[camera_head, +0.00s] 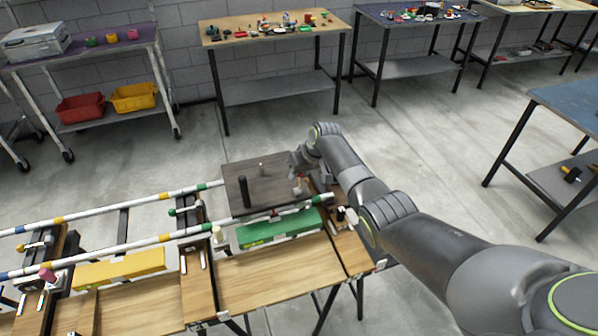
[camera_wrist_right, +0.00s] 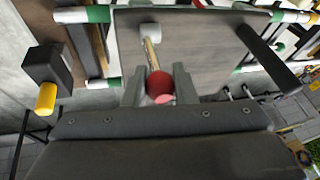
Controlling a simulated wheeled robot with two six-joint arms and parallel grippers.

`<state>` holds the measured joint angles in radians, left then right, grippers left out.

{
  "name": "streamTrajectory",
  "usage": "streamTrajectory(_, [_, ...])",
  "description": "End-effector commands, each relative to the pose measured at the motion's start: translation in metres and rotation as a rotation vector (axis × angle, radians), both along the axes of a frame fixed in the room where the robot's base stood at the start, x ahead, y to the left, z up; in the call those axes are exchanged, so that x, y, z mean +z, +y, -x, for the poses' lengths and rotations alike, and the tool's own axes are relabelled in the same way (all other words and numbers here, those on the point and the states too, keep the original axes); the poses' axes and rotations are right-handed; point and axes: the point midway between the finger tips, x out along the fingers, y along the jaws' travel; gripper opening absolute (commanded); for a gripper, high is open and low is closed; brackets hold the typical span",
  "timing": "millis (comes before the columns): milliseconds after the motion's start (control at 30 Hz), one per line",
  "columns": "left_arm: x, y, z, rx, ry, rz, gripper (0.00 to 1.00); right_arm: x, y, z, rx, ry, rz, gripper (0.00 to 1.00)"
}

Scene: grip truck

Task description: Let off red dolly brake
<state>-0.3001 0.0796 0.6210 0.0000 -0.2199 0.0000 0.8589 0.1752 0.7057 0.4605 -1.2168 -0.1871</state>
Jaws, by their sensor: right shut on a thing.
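The dolly is a dark flat plate (camera_head: 240,174) on two striped rails, with a black post (camera_head: 245,191) standing on it. In the right wrist view the plate (camera_wrist_right: 195,45) lies ahead of my right gripper. A brake lever with a pale shaft (camera_wrist_right: 151,52) rises from a white base and ends in a red knob (camera_wrist_right: 160,84). My right gripper (camera_wrist_right: 159,90) is shut on the red knob, one finger on each side. In the head view my right gripper (camera_head: 299,177) is over the plate's right part and hides much of the lever. My left gripper is not in view.
Striped rails (camera_head: 110,203) run left over a wooden bench (camera_head: 270,280). A green block (camera_head: 280,229) and a yellow block (camera_head: 120,268) lie on it. A black block with a yellow peg (camera_wrist_right: 46,98) is at the wrist view's left. Tables with small items stand behind.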

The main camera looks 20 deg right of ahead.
Motion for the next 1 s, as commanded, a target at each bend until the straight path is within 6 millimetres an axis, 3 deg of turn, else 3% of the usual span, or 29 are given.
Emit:
streamTrajectory(433, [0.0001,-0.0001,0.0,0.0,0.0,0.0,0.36,-0.0005,-0.0003,0.0006,0.0,0.01,0.0,0.0])
streamTrajectory(467, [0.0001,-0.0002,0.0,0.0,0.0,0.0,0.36,-0.0005,-0.0003,0.0006,0.0,0.01,0.0,0.27])
streamTrajectory(600, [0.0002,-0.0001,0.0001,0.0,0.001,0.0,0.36,-0.0004,-0.0003,0.0005,0.0,0.009,0.0,0.45])
streamTrajectory(1000, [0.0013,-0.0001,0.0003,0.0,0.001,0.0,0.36,0.0045,-0.0015,0.0011,0.0,0.007,0.0,0.45])
